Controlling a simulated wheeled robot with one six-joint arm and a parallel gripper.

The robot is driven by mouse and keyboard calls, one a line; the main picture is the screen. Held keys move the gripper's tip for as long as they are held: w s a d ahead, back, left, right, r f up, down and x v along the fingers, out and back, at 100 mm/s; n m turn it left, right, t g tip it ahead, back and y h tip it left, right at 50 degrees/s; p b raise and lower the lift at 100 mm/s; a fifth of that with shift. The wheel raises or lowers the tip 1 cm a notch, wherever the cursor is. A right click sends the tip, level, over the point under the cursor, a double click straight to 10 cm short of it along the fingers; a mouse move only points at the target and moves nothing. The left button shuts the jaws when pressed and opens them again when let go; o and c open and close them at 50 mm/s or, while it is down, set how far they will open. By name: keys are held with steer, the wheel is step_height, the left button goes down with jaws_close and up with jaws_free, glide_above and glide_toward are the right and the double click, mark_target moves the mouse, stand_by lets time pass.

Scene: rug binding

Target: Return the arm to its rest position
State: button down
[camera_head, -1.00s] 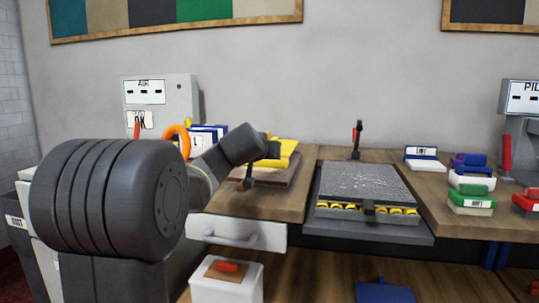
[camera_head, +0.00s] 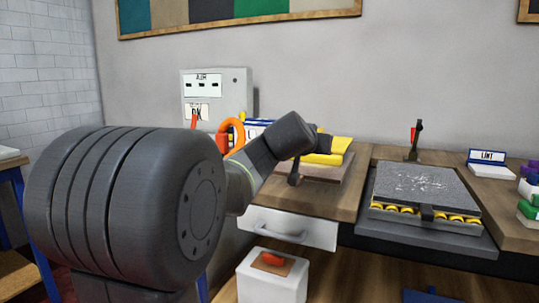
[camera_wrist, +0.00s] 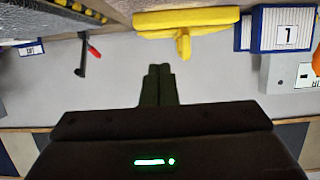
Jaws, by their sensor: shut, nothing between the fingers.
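My arm reaches from the left foreground of the head view toward the workbench. My gripper (camera_wrist: 160,72) shows in the wrist view with its two dark fingers together and nothing between them. In the head view the end of my arm is over the left part of the bench, in front of yellow folded items, and its fingertips are hard to make out. The wrist view looks toward the wall, upside down, with a yellow T-shaped thing (camera_wrist: 187,22) and a blue-edged white block marked 1 (camera_wrist: 287,28) beyond the fingers.
A grey-topped tray with yellow rollers (camera_head: 425,190) sits right of my arm. A red-handled lever (camera_head: 415,140) stands behind it. A LINT holder (camera_head: 488,163) is further right. A grey wall box (camera_head: 217,97) stands behind my arm. A white drawer (camera_head: 290,228) is below the bench.

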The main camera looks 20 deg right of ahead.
steer(key=x, duration=1.3)
steer(key=shift+d+f, duration=0.1)
